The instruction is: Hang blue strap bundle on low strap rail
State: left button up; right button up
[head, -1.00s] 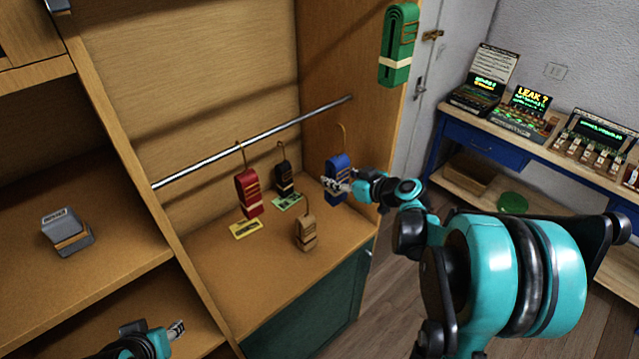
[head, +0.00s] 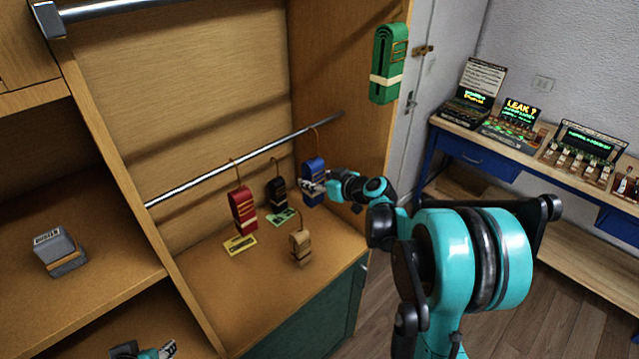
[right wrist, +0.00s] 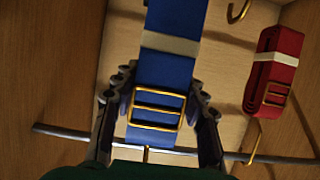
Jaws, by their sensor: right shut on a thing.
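The blue strap bundle (head: 313,168) is upright inside the cabinet, near the right end of the low strap rail (head: 200,179). My right gripper (head: 316,187) is shut on it; in the right wrist view the fingers flank the blue strap (right wrist: 168,68) at its gold buckle. The bundle's gold hook (head: 317,138) overlaps the rail in the head view. In the right wrist view it meets the rail (right wrist: 70,132) too, but I cannot tell whether it is over it. My left gripper (head: 168,350) shows only partly at the bottom edge; its jaws are unclear.
A red bundle (head: 243,210) hangs on the rail, with a black bundle (head: 277,194) between it and the blue one. A tan bundle (head: 300,247) stands on the shelf in front. The cabinet's right side panel, bearing a green bundle (head: 384,65), is close to my right arm.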

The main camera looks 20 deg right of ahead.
jog(key=b+x, duration=0.2)
jog(key=x, duration=0.5)
jog(key=shift+w+f, duration=0.2)
dwell(0.4)
jog(key=shift+a, duration=0.1)
jog(key=o, duration=1.4)
jog(key=shift+s, duration=0.15)
